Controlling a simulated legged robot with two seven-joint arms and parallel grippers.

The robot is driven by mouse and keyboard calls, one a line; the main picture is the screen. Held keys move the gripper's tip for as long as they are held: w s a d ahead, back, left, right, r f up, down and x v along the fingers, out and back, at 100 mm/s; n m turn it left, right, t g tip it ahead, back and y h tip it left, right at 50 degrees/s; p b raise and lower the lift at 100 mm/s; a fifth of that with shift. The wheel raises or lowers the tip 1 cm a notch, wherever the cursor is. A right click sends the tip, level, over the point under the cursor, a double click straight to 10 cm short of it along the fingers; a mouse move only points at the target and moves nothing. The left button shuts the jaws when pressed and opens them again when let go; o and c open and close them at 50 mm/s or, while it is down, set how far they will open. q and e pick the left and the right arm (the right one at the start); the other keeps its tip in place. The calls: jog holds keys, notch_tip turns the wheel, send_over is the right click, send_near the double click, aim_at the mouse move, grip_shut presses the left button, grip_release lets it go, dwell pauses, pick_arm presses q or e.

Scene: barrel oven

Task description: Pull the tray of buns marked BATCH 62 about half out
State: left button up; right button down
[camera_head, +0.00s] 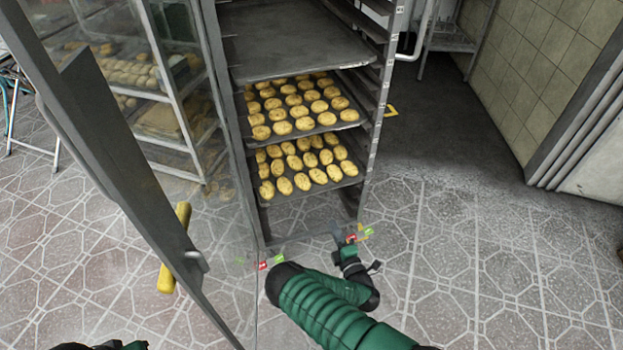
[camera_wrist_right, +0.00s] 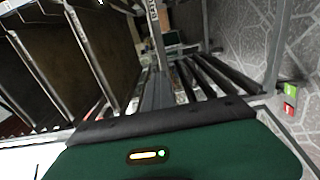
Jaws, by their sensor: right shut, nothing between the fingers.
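Two trays of round golden buns sit in the tall rack, an upper tray (camera_head: 258,139) and a lower tray (camera_head: 345,181) below it. I cannot read BATCH 62 on either. My right gripper (camera_head: 347,240) is shut and empty, low in front of the rack's right post, below the lower bun tray and apart from it. Small red and green tags show near it in the head view. In the right wrist view a red tag (camera_wrist_right: 289,108) and a green tag (camera_wrist_right: 290,89) lie at the right. My left gripper is out of sight.
An empty dark tray (camera_head: 290,45) sits above the buns. More buns stand on shelves behind the glass. Tiled floor (camera_head: 480,260) at the right is clear.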

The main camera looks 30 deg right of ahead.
jog(key=p+v, duration=0.2)
jog(key=v, duration=0.5)
jog(key=c, duration=2.1)
grip_release()
jog(key=shift+c, duration=0.2)
jog(key=o, duration=0.6)
